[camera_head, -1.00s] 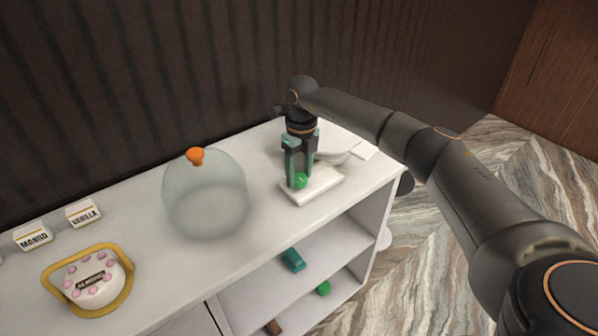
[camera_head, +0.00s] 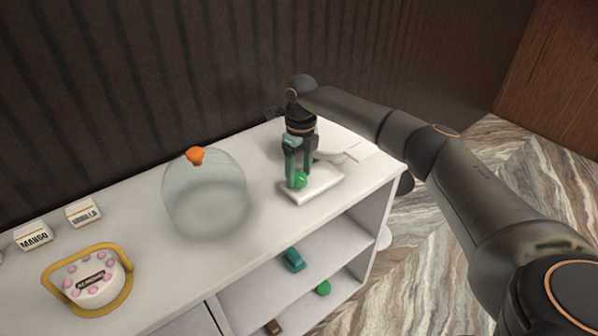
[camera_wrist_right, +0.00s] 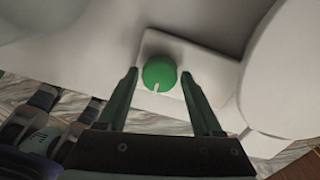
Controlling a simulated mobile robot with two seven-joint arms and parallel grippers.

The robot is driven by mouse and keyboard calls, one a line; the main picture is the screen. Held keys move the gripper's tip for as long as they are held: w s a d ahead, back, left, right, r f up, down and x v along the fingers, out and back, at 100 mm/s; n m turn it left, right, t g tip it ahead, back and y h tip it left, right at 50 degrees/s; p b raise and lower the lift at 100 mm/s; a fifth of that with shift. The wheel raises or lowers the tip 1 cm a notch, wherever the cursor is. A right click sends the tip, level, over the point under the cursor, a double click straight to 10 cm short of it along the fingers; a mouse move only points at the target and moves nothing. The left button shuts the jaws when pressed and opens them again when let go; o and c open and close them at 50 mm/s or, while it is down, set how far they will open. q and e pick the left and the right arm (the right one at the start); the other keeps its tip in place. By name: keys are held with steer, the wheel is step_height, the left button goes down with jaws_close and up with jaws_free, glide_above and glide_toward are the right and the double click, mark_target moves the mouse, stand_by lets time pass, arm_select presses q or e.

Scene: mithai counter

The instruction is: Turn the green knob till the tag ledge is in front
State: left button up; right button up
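The green knob (camera_head: 300,181) sits on a white base plate (camera_head: 318,187) near the right end of the counter. In the right wrist view the knob (camera_wrist_right: 158,73) is round, with a short white mark on its lower edge. My right gripper (camera_head: 299,178) points down over it. Its two fingers stand on either side of the knob with small gaps, so it looks open (camera_wrist_right: 159,74). White parts (camera_head: 345,152) behind the gripper are partly hidden by it and the arm. I cannot tell which of them is the tag ledge. My left gripper is out of view.
A clear dome with an orange handle (camera_head: 195,155) stands left of the knob. A cake in a yellow-rimmed holder (camera_head: 60,305) and the MANGO card (camera_head: 34,236) and another card (camera_head: 83,212) are further left. Shelves below hold a teal block (camera_head: 293,260) and a green item (camera_head: 323,288).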

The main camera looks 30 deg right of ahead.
mark_target(300, 175)
steer(key=shift+o, duration=1.3)
step_height(300, 175, up, 12)
steer(key=shift+d+r+b, duration=0.2)
steer(key=shift+r+b, duration=0.05)
steer(key=shift+b, duration=0.05)
